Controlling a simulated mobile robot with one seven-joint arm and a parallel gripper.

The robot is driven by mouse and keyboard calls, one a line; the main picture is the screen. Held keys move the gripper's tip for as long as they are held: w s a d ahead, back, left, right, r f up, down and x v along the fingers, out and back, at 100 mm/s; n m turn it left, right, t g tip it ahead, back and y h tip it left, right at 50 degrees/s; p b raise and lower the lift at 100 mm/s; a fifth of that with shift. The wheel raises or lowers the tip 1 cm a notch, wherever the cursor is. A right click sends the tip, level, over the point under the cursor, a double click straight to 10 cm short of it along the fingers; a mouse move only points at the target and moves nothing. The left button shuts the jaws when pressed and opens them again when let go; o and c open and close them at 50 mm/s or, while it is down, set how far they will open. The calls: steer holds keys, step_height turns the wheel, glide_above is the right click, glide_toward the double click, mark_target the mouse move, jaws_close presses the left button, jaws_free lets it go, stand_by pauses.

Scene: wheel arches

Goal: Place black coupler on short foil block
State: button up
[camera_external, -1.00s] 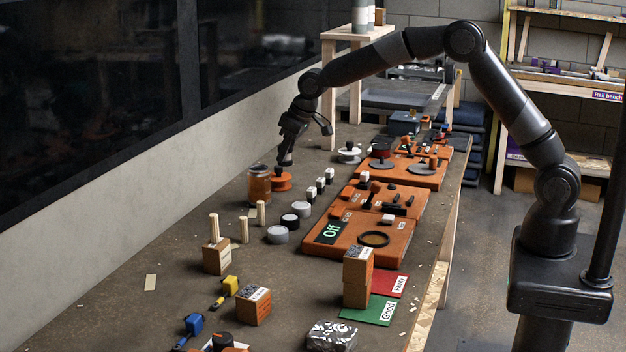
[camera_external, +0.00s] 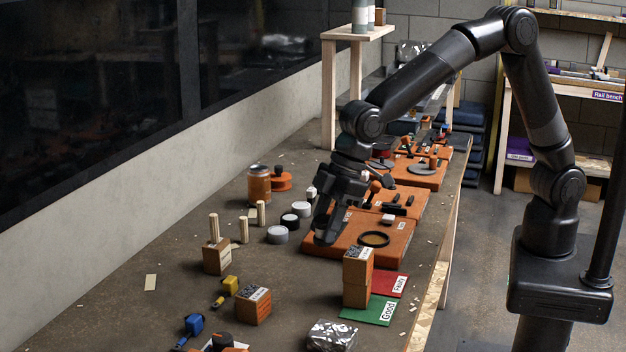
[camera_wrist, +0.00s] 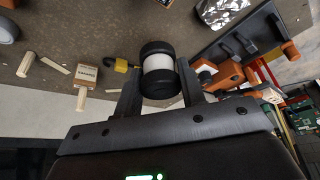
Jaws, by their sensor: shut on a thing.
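The black coupler (camera_wrist: 158,70), a black cylinder with a white band around its middle, is between the fingers of my gripper (camera_wrist: 158,88) in the wrist view. My gripper is shut on it. In the external view my gripper (camera_external: 326,232) hangs over the left part of the near orange board, and the coupler is hard to tell from the dark fingers. A crumpled silver foil block (camera_external: 332,336) sits at the near edge of the picture, well in front of my gripper. A foil block also shows at the top of the wrist view (camera_wrist: 220,10).
A lone wooden block (camera_external: 253,305) and pegged block (camera_external: 216,258) stand left. Another foil-covered thing (camera_external: 411,50) is far back.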

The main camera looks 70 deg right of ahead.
steer(key=s+a, duration=0.3)
glide_toward(325, 334)
steer(key=shift+w+a+f, duration=0.3)
steer(key=shift+w+a, duration=0.4)
steer(key=shift+f, duration=2)
steer(key=shift+f, duration=0.1)
steer(key=o, duration=1)
steer(key=shift+c, duration=0.2)
